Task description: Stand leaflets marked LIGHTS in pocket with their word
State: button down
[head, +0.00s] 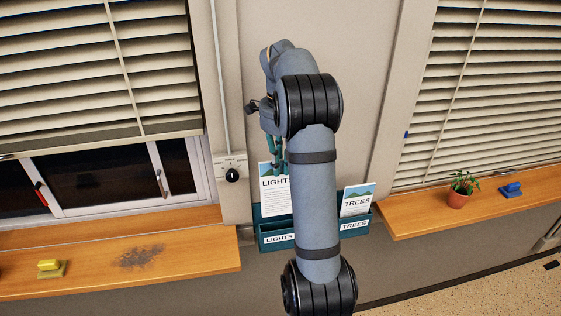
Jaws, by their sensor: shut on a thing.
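A white leaflet marked LIGHTS (274,199), with a blue and green top, is upright over the left pocket of a teal wall rack. My gripper (277,168) is shut on its top edge from above; my arm hides part of the fingers and the leaflet's right side. The leaflet's lower end is at the left pocket, labelled LIGHTS (279,239); I cannot tell how deep it sits. The right pocket, labelled TREES (354,225), holds a leaflet marked TREES (356,201), slightly tilted. The middle of the rack is hidden behind my arm.
A wooden sill (190,261) on the left bears a yellow object (50,268) and a dark smudge. A wooden sill (420,219) on the right bears a potted plant (461,188) and a blue object (510,190). A wall switch (232,174) is left of the rack.

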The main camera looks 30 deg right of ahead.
aim_at(281, 196)
jog(key=shift+f+b, duration=5.15)
jog(key=shift+f, duration=0.9)
jog(key=c, duration=1.7)
grip_release()
jog(key=shift+r, duration=0.15)
notch_tip(281, 196, up, 12)
jog(key=shift+f, duration=0.1)
jog(key=shift+f, duration=0.15)
